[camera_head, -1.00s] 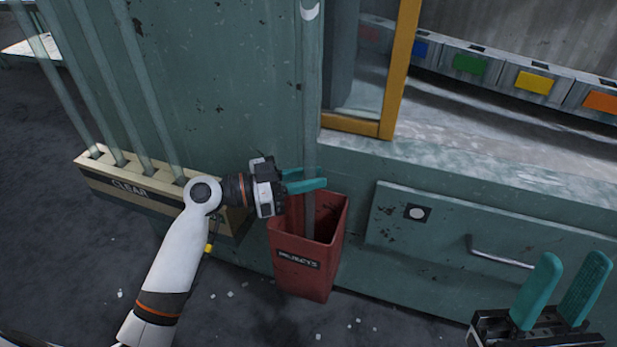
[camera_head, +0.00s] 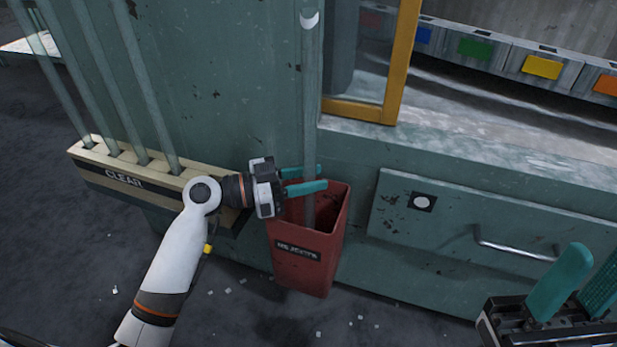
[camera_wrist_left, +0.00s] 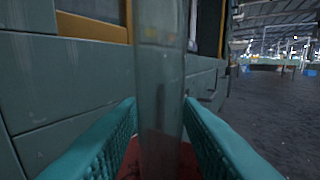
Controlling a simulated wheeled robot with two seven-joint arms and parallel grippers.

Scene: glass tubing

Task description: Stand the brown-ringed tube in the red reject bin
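A tall clear tube (camera_head: 310,100) stands upright with its lower end inside the red reject bin (camera_head: 305,262). Its brown ring cannot be made out clearly. My left gripper (camera_head: 314,179) is just above the bin's rim, with one finger on each side of the tube. The fingers look parted around it; the tube (camera_wrist_left: 160,90) also fills the middle of the left wrist view between the teal fingertips. Whether either finger still touches it is hard to tell. My right gripper (camera_head: 596,260) is open and empty at the lower right.
A cream rack (camera_head: 150,180) marked CLEAR holds several tubes at the left. A green cabinet wall stands behind the bin. A drawer panel with a handle (camera_head: 515,245) and a yellow frame (camera_head: 398,70) are to the right.

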